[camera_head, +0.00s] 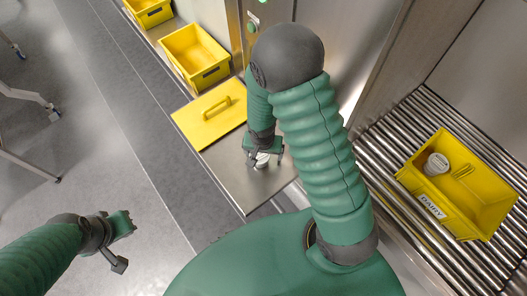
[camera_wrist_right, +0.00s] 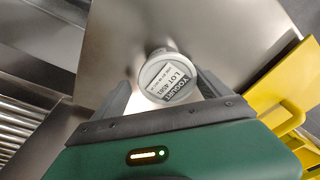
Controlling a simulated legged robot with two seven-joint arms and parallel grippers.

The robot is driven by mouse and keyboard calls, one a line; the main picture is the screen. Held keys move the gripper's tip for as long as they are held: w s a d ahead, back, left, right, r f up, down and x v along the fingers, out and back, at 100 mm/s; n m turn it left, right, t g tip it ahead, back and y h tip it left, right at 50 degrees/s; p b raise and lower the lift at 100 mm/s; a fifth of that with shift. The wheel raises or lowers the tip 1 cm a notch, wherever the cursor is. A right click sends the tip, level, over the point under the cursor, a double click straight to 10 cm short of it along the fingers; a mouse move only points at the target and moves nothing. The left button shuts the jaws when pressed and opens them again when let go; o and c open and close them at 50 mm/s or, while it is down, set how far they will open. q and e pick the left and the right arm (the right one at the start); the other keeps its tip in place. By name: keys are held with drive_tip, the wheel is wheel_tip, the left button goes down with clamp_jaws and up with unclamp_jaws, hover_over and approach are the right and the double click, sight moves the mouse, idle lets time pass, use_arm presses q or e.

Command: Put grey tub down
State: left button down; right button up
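The grey tub (camera_wrist_right: 170,78), with a pale lid label reading YOGURT and LOT, stands on the bare steel counter top (camera_head: 230,180). It also shows small in the head view (camera_head: 262,160). My right gripper (camera_head: 265,157) is over it, with one finger on each side. The fingers look wider apart than the tub, so the gripper appears open around it. The tub's lower part is hidden in the wrist view. My left gripper (camera_head: 124,243) is open and empty above the floor at the lower left.
A yellow lid or panel with a handle (camera_head: 208,115) lies on the counter beyond the tub. Yellow crates (camera_head: 195,55) stand further back. At right, a yellow crate labelled DAIRY (camera_head: 430,206) holds another tub (camera_head: 436,164) on the roller conveyor (camera_head: 390,130). Metal frame legs (camera_head: 30,98) stand at left.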

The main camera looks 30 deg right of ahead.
sight(261, 158)
drive_tip(key=shift+a, duration=0.35)
drive_tip(key=shift+w+a+r, duration=0.1)
drive_tip(key=shift+a+r, duration=0.15)
drive_tip(key=shift+a, duration=0.2)
drive_tip(key=shift+w+a+r, duration=0.1)
drive_tip(key=shift+a+r, duration=0.15)
drive_tip(key=shift+a, duration=0.2)
drive_tip(key=r, duration=0.1)
drive_tip(key=a+r, duration=0.1)
drive_tip(key=r, duration=0.1)
drive_tip(key=shift+r, duration=0.25)
use_arm(q)
drive_tip(key=shift+w+a+r+p, duration=0.15)
drive_tip(key=shift+a+p, duration=0.25)
drive_tip(key=shift+a, duration=0.5)
use_arm(e)
drive_tip(key=s+a+r+n, duration=0.1)
drive_tip(key=s+r+n, duration=0.1)
drive_tip(key=r+n, duration=0.2)
drive_tip(key=s+a+r+n+t+y, duration=0.1)
drive_tip(key=s+r+n, duration=0.2)
drive_tip(key=r, duration=0.4)
drive_tip(key=shift+a+n, duration=0.35)
drive_tip(key=shift+n, duration=0.35)
